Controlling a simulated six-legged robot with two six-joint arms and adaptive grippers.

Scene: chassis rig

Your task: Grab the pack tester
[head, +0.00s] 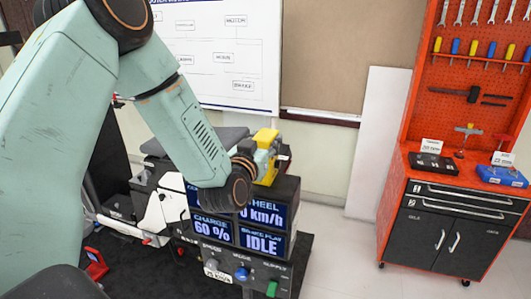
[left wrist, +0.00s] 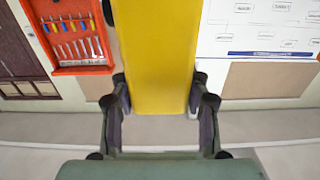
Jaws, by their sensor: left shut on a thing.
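A yellow device (head: 266,146), which I take to be the pack tester, shows above the display console in the head view. In the left wrist view the yellow body (left wrist: 158,50) fills the space between the two dark fingers. My left gripper (head: 262,166) is shut on it, with a finger on each side (left wrist: 160,100). The gripper and wrist hide part of the device in the head view. I cannot tell whether its underside touches anything. My right gripper is in neither view.
The console (head: 262,242) with lit displays and knobs stands just below my left wrist. An orange tool cabinet (head: 455,195) at the right bears a black device (head: 432,163) and a blue one (head: 502,176). A whiteboard (head: 222,60) hangs behind. Floor between console and cabinet is clear.

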